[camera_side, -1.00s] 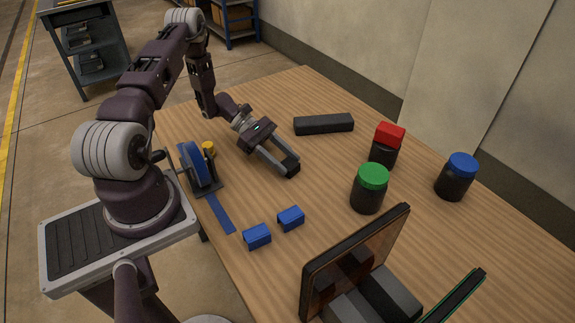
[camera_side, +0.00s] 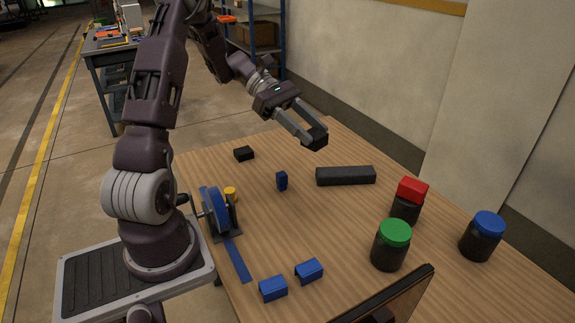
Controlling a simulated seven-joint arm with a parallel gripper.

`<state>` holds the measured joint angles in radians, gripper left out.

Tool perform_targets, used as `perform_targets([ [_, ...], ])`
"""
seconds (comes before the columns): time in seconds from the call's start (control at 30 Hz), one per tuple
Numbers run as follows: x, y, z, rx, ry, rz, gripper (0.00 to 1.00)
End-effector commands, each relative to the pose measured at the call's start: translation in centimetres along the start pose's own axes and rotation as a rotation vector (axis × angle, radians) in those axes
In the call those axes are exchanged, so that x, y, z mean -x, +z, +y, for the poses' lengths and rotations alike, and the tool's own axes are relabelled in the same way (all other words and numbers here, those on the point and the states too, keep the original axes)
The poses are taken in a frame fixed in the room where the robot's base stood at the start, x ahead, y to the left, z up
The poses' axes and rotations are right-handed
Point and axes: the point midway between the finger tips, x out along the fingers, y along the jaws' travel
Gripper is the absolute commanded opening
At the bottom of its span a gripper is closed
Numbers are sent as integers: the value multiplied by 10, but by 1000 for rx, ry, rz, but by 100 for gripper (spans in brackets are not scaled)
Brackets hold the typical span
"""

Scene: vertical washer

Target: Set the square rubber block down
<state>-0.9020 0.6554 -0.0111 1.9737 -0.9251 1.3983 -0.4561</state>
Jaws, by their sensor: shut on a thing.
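My gripper (camera_side: 308,132) is raised above the back of the wooden table, with its two grey fingers pointing down and right. It is shut on a small black block (camera_side: 317,140), which looks like the square rubber block. The fingers partly cover the block, so its full shape does not show. The held block is clear of the tabletop (camera_side: 330,228), above and left of a long dark bar (camera_side: 346,176).
Jars with red (camera_side: 412,190), green (camera_side: 395,233) and blue (camera_side: 489,224) lids stand right. A blue tape reel (camera_side: 216,211) and two blue blocks (camera_side: 273,288) are nearer. Mid-table is clear.

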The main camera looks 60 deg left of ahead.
Motion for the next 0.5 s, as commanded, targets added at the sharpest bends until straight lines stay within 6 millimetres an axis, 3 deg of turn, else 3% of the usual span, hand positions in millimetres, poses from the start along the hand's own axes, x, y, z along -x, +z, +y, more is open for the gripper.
perform_targets([
  [0.17,14,30,0,-4,2,1,0],
  [0.5,0,-26,-39,-173,-363,-1,0],
])
